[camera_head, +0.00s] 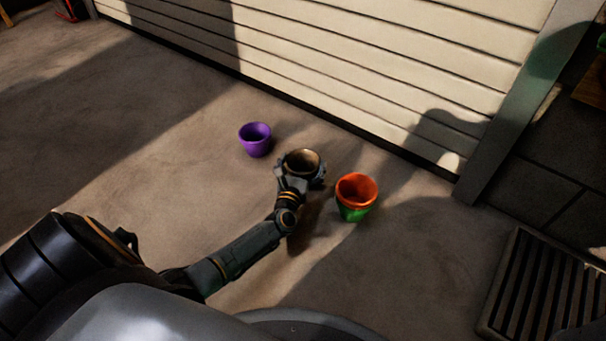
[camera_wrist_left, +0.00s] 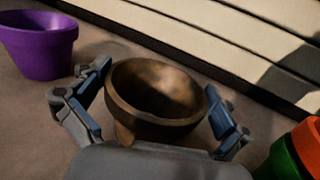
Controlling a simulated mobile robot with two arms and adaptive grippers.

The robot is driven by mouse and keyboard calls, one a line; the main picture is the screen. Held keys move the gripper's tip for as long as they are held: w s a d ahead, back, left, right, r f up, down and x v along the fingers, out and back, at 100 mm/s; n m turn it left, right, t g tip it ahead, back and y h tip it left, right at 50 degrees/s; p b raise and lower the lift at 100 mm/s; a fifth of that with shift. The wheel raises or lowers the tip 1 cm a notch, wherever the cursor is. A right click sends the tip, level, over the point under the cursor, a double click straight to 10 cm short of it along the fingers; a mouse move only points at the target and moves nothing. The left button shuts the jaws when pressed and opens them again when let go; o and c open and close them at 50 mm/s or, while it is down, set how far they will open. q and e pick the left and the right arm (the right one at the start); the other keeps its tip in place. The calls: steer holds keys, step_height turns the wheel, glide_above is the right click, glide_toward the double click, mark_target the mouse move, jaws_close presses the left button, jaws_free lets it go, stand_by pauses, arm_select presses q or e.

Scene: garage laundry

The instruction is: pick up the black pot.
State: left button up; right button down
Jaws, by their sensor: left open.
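The black pot (camera_head: 302,161) stands upright on the concrete floor, its inside lit brownish. In the left wrist view the pot (camera_wrist_left: 155,92) sits between the two fingers of my left gripper (camera_wrist_left: 158,108). One finger is on each side of it, and small gaps seem to show between the fingers and the pot. In the head view my left gripper (camera_head: 300,178) reaches the pot from the near side and hides its lower front. The gripper is open. My right gripper is not in view.
A purple pot (camera_head: 256,140) stands to the left of the black pot. An orange pot (camera_head: 356,188) sits in a green pot (camera_head: 354,213) close on the right. A pale slatted door (camera_head: 340,60) rises behind. A dark grate (camera_head: 540,290) lies at the right. The left floor is clear.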

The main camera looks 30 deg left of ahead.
arm_select(q)
steer(key=c, duration=0.8)
